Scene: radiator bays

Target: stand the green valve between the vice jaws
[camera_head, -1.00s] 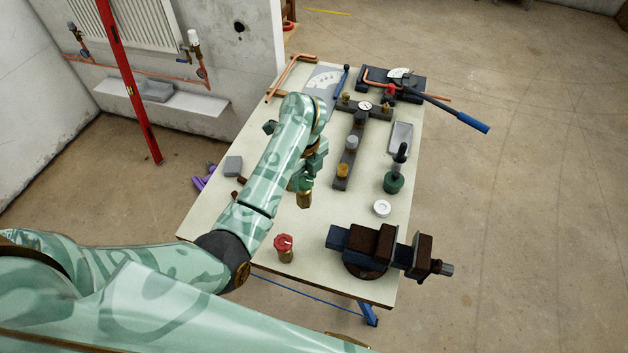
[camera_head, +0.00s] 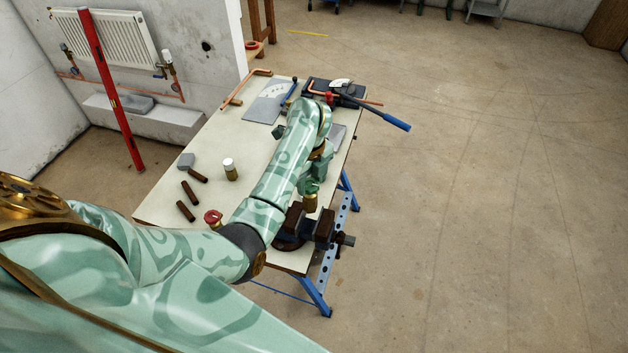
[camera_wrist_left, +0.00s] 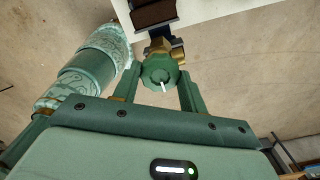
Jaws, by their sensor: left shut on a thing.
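My left gripper (camera_head: 310,186) is shut on the green valve, over the vice at the front right of the table. The valve's brass body (camera_head: 311,203) points down from the fingers, just above or at the gap between the brown vice jaws (camera_head: 324,226); I cannot tell how deep it sits. In the left wrist view the green valve's knob (camera_wrist_left: 160,72) is between my left fingers (camera_wrist_left: 158,80), with brass parts beyond it and a brown jaw (camera_wrist_left: 153,14) at the top. My arm hides part of the vice. My right gripper is not in view.
A red-knobbed valve (camera_head: 213,218) stands left of my forearm. A white-capped valve (camera_head: 230,169) and brown pieces (camera_head: 190,191) are on the left of the table (camera_head: 160,205). A bender with a blue handle (camera_head: 395,122) sticks out at the far right.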

